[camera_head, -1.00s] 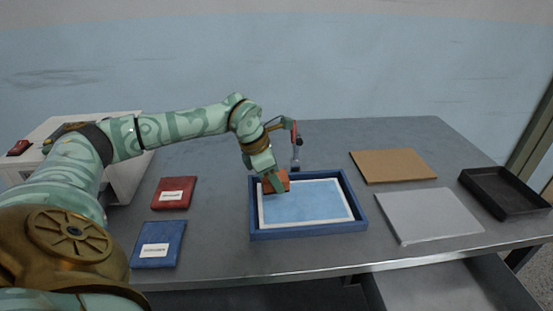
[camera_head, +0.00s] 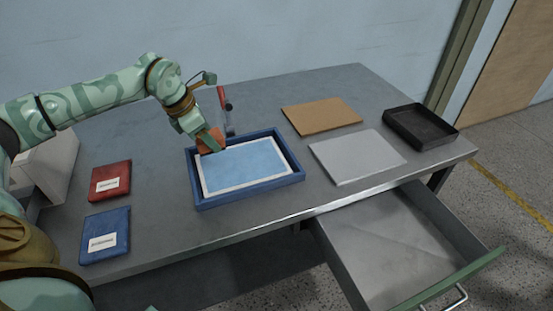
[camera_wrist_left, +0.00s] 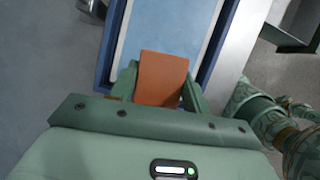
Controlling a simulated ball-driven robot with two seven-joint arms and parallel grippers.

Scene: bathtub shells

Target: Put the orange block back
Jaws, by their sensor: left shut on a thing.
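The orange block (camera_head: 209,143) is in my left gripper (camera_head: 212,142), over the far left corner of the blue tray (camera_head: 247,200). The wrist view also shows the orange block (camera_wrist_left: 161,78) between the two fingers of the left gripper (camera_wrist_left: 160,90). I cannot tell whether the block touches the tray. A light blue sheet with a white border (camera_head: 243,166) lies in the tray. My right gripper is not in view.
Red (camera_head: 110,181) and blue (camera_head: 105,234) labelled packs lie at left. A tan board (camera_head: 321,116), grey board (camera_head: 356,156) and black tray (camera_head: 421,127) are at right. A red-handled tool (camera_head: 224,103) stands behind the blue tray. An open drawer (camera_head: 395,245) juts out in front.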

